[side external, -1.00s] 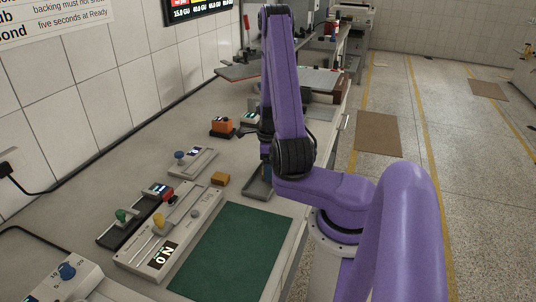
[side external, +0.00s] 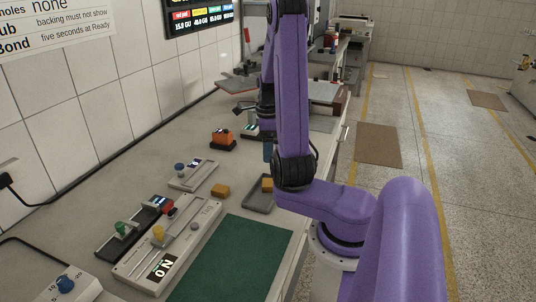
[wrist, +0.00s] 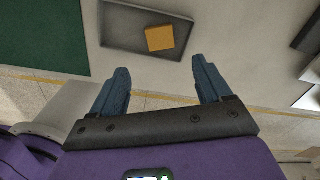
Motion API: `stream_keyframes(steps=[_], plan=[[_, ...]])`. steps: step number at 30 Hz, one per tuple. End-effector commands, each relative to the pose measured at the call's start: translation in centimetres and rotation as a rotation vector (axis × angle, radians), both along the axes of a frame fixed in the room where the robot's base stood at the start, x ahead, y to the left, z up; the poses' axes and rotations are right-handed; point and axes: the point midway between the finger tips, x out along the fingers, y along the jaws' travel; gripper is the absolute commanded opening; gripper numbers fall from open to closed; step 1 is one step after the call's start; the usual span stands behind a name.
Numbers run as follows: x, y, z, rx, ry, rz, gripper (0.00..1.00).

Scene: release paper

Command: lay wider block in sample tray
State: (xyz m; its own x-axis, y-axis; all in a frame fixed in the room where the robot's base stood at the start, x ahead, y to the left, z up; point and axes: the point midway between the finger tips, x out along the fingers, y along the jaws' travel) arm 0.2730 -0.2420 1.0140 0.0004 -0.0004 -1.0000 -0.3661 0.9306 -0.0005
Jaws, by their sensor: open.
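The sample tray (side external: 257,205) is a shallow grey tray on the bench beside the green mat. One yellow-orange block (side external: 267,184) lies in it, toward its far end. In the wrist view the same block (wrist: 159,38) rests inside the tray (wrist: 118,31), apart from the fingers. A second similar block (side external: 220,190) lies on the bench left of the tray. I cannot tell from these views which block is wider. My gripper (wrist: 159,66) is open and empty, with blue fingers spread. In the side view its fingers (side external: 268,152) are above the tray's far end, partly behind my arm.
A green mat (side external: 230,262) lies in front of the tray. A slider device (side external: 165,248), a smaller knob box (side external: 195,174) and a dark strip with coloured knobs (side external: 133,228) stand to the left. An orange object (side external: 222,138) stands farther back.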

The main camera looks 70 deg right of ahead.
Motion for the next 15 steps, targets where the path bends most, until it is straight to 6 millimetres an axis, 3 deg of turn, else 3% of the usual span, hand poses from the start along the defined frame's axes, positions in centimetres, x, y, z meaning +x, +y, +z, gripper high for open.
stream_keyframes(steps=[5, 15], plan=[[1.8, 1.3, 0.5, -0.001, 0.000, 0.170, 0.78], [6.6, 7.0, 1.8, -0.007, -0.004, 0.811, 0.78]])
